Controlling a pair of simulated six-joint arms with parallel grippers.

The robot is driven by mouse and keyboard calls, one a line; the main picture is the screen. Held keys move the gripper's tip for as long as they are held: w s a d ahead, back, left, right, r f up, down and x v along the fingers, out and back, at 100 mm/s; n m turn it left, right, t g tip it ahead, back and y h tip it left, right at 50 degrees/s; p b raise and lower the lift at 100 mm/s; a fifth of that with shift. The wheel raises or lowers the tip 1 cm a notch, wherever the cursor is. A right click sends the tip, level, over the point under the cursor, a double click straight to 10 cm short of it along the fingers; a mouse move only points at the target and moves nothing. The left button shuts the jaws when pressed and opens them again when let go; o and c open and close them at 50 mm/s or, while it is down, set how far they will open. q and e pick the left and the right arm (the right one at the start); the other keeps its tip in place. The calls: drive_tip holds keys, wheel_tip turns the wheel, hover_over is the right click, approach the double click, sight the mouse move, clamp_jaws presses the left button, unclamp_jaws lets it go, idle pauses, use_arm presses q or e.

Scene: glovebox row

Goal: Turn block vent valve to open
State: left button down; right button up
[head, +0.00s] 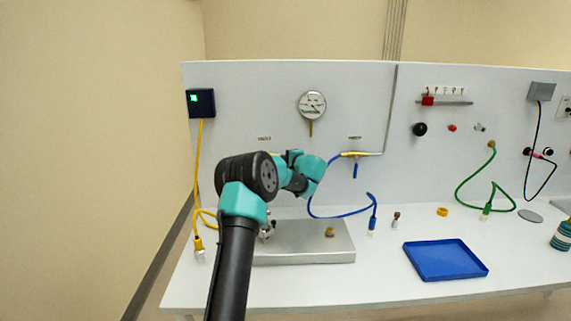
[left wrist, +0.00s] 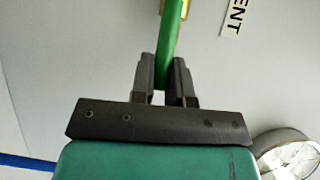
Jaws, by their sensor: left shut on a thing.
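My left gripper (left wrist: 162,75) is shut on a green valve handle (left wrist: 171,35) in the left wrist view. The handle runs up from between the fingers to a bit of brass valve body (left wrist: 177,5) at the top edge. A label beside it (left wrist: 237,16) shows the letters "ENT"; the rest is cut off. In the head view my left gripper (head: 294,165) is up against the back panel, and the arm hides the green handle and most of that valve. My right gripper is not in view.
A second brass valve (head: 355,155) with a blue handle is to the right. The round gauge (head: 312,105) hangs above. A blue hose (head: 340,214) loops beside the gripper. A metal plate (head: 320,240) and blue tray (head: 445,260) are below.

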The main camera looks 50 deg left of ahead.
use_arm(q)
drive_tip(key=c, duration=1.1)
unclamp_jaws()
drive_tip(key=v, duration=1.7)
drive_tip(key=shift+d, duration=0.2)
drive_tip(key=shift+s+r, duration=0.1)
